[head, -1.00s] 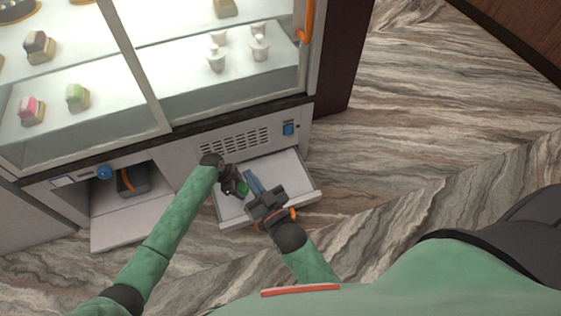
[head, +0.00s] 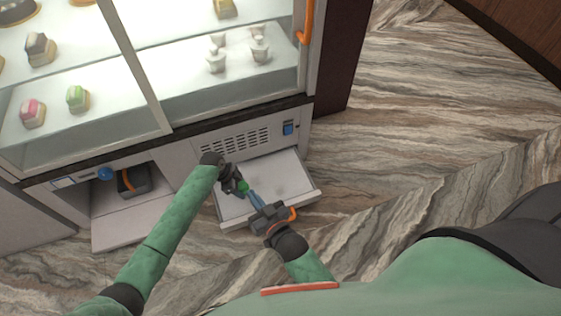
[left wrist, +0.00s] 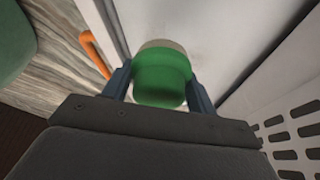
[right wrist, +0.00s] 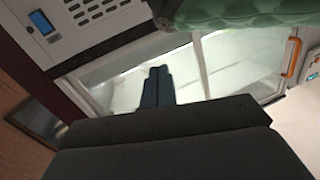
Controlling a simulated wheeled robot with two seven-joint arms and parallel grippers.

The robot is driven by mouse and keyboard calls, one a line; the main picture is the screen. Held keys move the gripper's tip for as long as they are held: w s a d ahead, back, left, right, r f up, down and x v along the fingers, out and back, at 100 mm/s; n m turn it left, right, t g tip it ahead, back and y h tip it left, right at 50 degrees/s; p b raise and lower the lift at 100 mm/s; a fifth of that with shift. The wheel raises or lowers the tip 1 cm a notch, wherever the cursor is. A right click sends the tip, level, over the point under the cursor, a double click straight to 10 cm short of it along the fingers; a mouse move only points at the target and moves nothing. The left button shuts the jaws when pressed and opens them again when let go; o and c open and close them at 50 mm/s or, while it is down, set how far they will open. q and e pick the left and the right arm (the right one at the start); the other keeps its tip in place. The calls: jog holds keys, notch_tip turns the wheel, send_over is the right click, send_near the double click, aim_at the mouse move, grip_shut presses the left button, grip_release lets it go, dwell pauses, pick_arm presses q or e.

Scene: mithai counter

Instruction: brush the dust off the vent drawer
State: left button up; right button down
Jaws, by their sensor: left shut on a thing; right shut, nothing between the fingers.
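The vent drawer (head: 288,168) is pulled out below the slotted vent in the head view. Its pale floor shows a few faint grey smudges near the middle and right. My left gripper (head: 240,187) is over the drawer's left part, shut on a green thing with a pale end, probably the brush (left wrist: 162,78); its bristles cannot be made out. My right gripper (head: 252,194), with blue-grey fingers, is shut and empty. It reaches over the drawer's front edge, its tips close to the left gripper; I cannot tell whether they touch.
The glass case with sweets (head: 160,70) stands above the drawer. At left an open compartment holds a dark box with an orange band (head: 133,181). The marbled floor at right (head: 430,130) is clear.

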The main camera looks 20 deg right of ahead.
jog(key=s+f+g, duration=0.3)
jog(key=f, duration=0.6)
jog(key=shift+s+f+h+p, duration=0.25)
jog(key=shift+s+h+p, duration=0.05)
jog(key=shift+p, duration=0.1)
jog(key=shift+r, duration=0.1)
